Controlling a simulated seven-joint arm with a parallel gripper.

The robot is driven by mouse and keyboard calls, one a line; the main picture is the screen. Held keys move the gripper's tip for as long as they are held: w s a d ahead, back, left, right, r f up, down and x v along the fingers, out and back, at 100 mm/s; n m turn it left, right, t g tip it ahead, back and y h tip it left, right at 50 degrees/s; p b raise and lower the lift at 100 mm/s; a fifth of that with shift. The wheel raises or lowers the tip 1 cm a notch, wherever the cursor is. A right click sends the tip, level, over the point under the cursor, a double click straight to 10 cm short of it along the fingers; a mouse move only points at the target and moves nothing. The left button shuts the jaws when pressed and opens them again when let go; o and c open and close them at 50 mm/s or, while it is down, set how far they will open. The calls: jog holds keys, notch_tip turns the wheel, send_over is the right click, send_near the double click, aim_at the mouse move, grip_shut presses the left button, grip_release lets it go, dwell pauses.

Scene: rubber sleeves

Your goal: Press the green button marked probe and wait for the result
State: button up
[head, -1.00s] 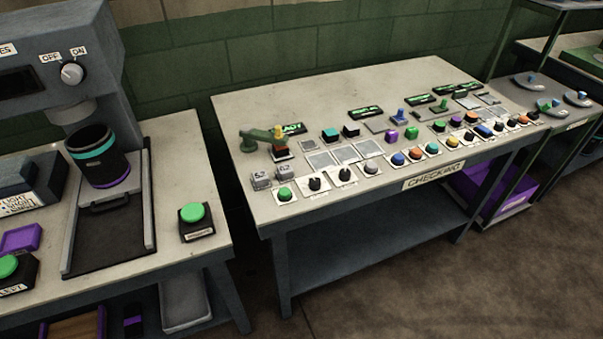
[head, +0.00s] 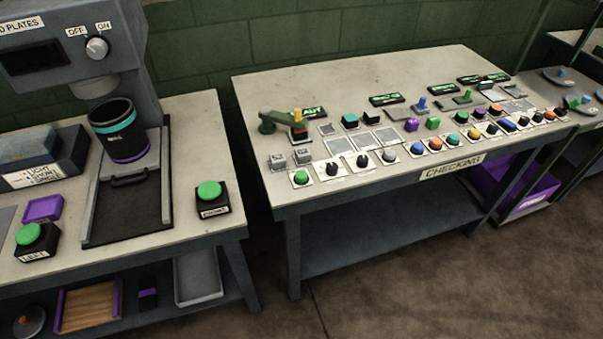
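Green push buttons show in the head view. One green button (head: 209,190) sits on a black box at the right front of the left bench; its small label is too blurred to read for sure. None is clearly legible as "probe". My gripper is not in view.
A grey machine with a knob (head: 97,47) stands on the left bench, with a black cup (head: 118,133) under its head. The checking table (head: 350,68) carries several small buttons, knobs and displays. A gap separates the two. Brown floor (head: 400,290) is clear in front.

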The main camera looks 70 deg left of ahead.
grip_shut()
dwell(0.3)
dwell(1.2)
